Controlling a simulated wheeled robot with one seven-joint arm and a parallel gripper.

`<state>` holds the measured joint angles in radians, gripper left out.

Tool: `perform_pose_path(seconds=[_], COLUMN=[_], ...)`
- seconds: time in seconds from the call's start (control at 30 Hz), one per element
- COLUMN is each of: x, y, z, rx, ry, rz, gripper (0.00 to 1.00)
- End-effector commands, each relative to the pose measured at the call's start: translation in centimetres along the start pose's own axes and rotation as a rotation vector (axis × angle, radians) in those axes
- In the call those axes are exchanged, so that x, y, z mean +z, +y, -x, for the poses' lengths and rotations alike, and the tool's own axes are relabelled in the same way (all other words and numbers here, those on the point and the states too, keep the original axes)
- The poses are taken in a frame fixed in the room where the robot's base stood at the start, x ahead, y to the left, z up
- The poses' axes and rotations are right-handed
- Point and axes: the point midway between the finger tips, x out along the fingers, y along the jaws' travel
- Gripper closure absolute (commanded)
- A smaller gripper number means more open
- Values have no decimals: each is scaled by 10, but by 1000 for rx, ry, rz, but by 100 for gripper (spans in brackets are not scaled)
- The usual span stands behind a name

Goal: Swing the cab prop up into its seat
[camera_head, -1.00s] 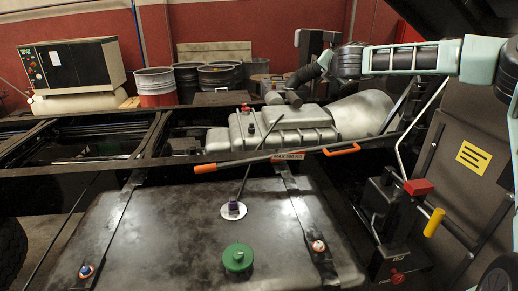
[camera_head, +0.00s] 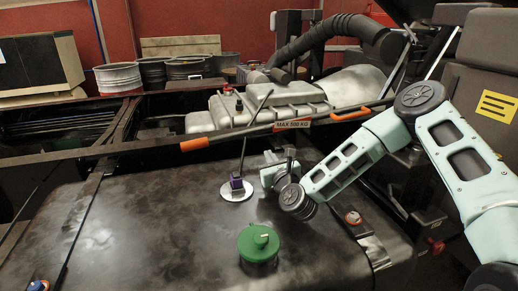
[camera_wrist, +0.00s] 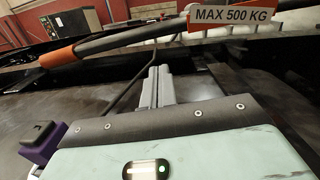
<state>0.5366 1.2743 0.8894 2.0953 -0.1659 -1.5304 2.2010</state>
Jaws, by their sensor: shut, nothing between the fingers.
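The cab prop (camera_head: 262,131) is a long dark bar with orange grips near its ends and a "MAX 500 KG" label. It lies nearly level across the frame in the head view, behind the black tank. In the wrist view, the prop (camera_wrist: 120,41) crosses the top, with one orange grip at left and the label at upper right. My gripper (camera_head: 290,153) is above the tank, on the near side of the prop and a little below it. In the wrist view, its grey fingers (camera_wrist: 157,82) are shut together and empty, apart from the bar. I cannot make out the prop's seat.
The black tank (camera_head: 150,215) fills the foreground. On it stand a green cap (camera_head: 258,243) and a purple block (camera_head: 236,184) on a white disc, left of my gripper. A thin rod (camera_head: 257,118) rises behind the block. A grey gearbox (camera_head: 262,110) lies beyond the prop.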

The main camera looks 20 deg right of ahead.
Motion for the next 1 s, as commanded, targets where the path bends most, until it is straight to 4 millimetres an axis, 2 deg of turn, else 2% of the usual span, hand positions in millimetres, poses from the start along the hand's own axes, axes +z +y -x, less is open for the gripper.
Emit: perform_pose_path(seconds=[0.3, 0.47, 0.8, 1.0], x=[0, 2, 3, 2], y=[1, 1, 1, 1], z=[0, -10, -68, -92], rx=[1, 0, 0, 1], ry=[-2, -3, -4, -2], rz=[0, 1, 1, 0], gripper=[100, 100, 100, 100])
